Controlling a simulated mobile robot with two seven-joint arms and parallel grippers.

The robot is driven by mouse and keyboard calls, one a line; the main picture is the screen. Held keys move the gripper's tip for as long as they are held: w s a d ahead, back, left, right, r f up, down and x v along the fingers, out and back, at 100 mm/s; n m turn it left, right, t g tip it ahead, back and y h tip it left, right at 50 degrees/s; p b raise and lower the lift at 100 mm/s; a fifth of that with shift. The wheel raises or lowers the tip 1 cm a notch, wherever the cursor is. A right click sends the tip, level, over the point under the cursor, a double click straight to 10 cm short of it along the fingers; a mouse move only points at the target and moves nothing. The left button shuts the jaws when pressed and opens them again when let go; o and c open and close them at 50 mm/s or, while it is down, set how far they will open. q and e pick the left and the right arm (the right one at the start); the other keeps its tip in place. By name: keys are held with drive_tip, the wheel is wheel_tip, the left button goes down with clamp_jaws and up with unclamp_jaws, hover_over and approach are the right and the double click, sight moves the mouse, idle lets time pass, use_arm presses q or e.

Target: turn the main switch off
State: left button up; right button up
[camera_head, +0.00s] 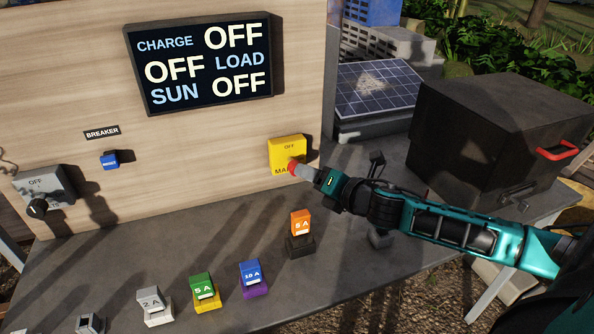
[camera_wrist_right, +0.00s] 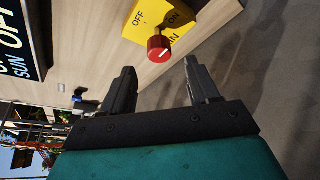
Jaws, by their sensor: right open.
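The main switch is a yellow box (camera_head: 284,148) on the wooden panel, with a red knob (camera_head: 292,165) on its front. In the right wrist view the yellow plate (camera_wrist_right: 136,18) reads OFF and ON, and the red knob (camera_wrist_right: 159,49) has a short white mark; which label it points to is unclear. My right gripper (camera_head: 309,173) is directly in front of the knob in the head view. Its two fingers (camera_wrist_right: 158,88) are apart and empty in the wrist view, with the knob beyond the tips. Contact is not visible. My left gripper is out of view.
The display (camera_head: 200,62) reads OFF for CHARGE, LOAD and SUN. A blue breaker (camera_head: 109,161) and a grey switch box (camera_head: 45,186) are on the panel's left. Several coloured fuses, including an orange one (camera_head: 300,222), stand on the grey table. A black box (camera_head: 490,135) stands at right.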

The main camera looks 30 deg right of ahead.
sight(294, 165)
drive_tip(key=shift+x, duration=3.25)
drive_tip(key=c, duration=1)
